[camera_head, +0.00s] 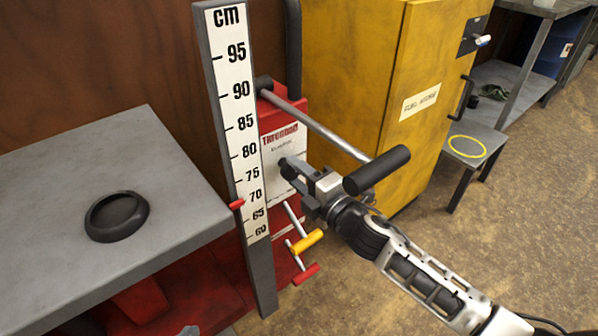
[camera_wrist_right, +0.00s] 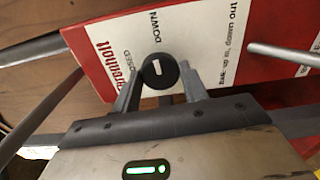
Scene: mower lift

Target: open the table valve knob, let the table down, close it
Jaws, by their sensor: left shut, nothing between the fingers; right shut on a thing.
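The valve knob (camera_wrist_right: 160,71) is a small dark disc with a white bar across it, on the white label of the red unit (camera_wrist_right: 95,60). "CLOSED" is printed to its left and "DOWN" above it. My right gripper (camera_wrist_right: 161,80) is shut on the knob, one finger at each side. In the head view my right gripper (camera_head: 288,170) reaches the label from the right, and its fingers largely hide the knob. The grey table (camera_head: 60,190) is at the left, and a red pointer (camera_head: 237,204) sits near 70 on the cm scale (camera_head: 240,130).
A dark ring-shaped dish (camera_head: 117,216) lies on the table. A metal bar with a black grip (camera_head: 377,170) slants out above my right gripper. Yellow (camera_head: 308,241) and red (camera_head: 305,274) handles sit below it. A yellow cabinet (camera_head: 370,60) stands behind; the floor at right is open.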

